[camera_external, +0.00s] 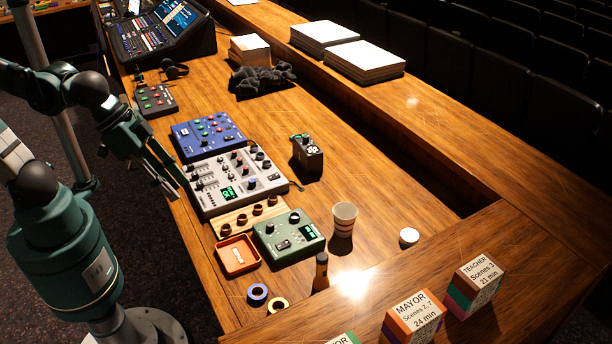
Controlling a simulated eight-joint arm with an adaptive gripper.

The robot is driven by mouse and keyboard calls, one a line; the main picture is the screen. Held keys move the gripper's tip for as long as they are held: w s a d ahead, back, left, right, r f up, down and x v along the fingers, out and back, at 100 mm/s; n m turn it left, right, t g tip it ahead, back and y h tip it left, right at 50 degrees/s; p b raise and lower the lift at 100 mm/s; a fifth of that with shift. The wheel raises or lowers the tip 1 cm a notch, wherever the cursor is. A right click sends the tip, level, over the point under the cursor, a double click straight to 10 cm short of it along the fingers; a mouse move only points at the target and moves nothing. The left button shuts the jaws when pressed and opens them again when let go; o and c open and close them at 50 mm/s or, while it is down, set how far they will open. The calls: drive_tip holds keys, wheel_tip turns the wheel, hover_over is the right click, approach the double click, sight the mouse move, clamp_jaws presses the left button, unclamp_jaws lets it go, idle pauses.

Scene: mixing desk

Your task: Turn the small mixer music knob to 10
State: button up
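The small mixer seems to be the silver-grey unit (218,190) on the desk, with several coloured knobs, sliders and a lit green display (228,193). Its labels and knob settings are too small to read, so I cannot tell which knob is the music one. My gripper (177,189) hangs at the desk's left edge, beside the left side of the silver mixer in the picture. It appears apart from the knobs and holds nothing that I can see. Its fingers are dark and small, and their gap is unclear.
A blue knob box (208,133) adjoins the mixer behind. In front are a wooden knob strip (241,220), a green box (288,238) and an orange tray (236,256). A dark box (307,156) and paper cup (343,219) stand right.

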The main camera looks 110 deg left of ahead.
drive_tip(key=w+a+f+n+g, duration=0.15)
drive_tip(key=w+a+n, duration=0.3)
drive_tip(key=a, duration=0.45)
drive_tip(key=n+g+p, duration=0.4)
drive_tip(key=n, duration=1)
approach(246, 168)
drive_tip(key=shift+a+f+h, duration=0.2)
drive_tip(key=shift+h, duration=0.2)
drive_tip(key=shift+s+a+f+n, duration=0.15)
drive_tip(key=shift+a+f+n, duration=0.1)
drive_tip(key=shift+a, duration=0.05)
drive_tip(key=shift+f, duration=0.15)
drive_tip(key=shift+w+f, duration=0.2)
drive_tip(key=shift+f, duration=3.55)
